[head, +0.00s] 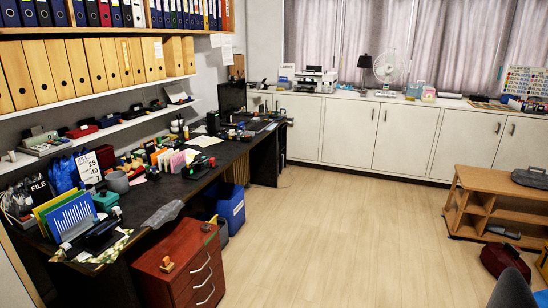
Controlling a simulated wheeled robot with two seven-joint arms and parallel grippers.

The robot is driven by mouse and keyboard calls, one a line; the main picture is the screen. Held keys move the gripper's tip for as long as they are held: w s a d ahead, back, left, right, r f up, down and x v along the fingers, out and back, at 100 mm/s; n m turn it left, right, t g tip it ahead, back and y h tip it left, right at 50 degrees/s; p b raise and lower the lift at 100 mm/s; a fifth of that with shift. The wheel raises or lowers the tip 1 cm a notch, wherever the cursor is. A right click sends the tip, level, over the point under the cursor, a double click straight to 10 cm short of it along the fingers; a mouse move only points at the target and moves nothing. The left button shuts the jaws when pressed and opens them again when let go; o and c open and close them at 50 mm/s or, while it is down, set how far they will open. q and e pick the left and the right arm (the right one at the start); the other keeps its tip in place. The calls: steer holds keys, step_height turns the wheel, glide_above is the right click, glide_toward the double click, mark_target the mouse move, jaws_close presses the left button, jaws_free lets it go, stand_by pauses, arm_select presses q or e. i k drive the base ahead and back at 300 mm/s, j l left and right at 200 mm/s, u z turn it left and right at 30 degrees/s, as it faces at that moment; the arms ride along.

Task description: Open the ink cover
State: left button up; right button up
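I cannot pick out an ink cover for certain at this distance. A white and dark printer-like machine (313,82) stands on the far white counter, too small to show any lid. A small wooden stamp-like object (167,264) stands upright on the red drawer cabinet (160,285). A dark box-like item (102,234) lies at the near end of the black desk (205,182), and I cannot tell what it is. Neither my left nor my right gripper is in view.
The desk along the left is crowded. Binder shelves (90,30) hang above it. A blue bin (231,208) stands beneath the desk. A wooden shelf unit (497,185) and a dark red bag (503,262) are at right. The wooden floor (330,235) between is clear.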

mark_target(328, 76)
steer(key=i+j+z, duration=0.2)
steer(key=i, duration=0.3)
steer(key=i+j+z, duration=0.2)
steer(key=i, duration=0.3)
steer(key=i+j+z, duration=0.25)
steer(key=i, duration=0.25)
steer(key=i+l+z, duration=0.1)
steer(key=i, duration=1.2)
steer(key=i+l, duration=0.2)
steer(key=i, duration=1.1)
steer(key=i+u, duration=0.1)
steer(key=i, duration=0.5)
steer(key=i+l+u, duration=0.1)
steer(key=i, duration=0.5)
steer(key=i+l+u, duration=0.1)
steer(key=i, duration=0.45)
steer(key=i+l, duration=0.2)
steer(key=i, duration=0.4)
steer(key=i+l+u, duration=0.15)
steer(key=i, duration=0.45)
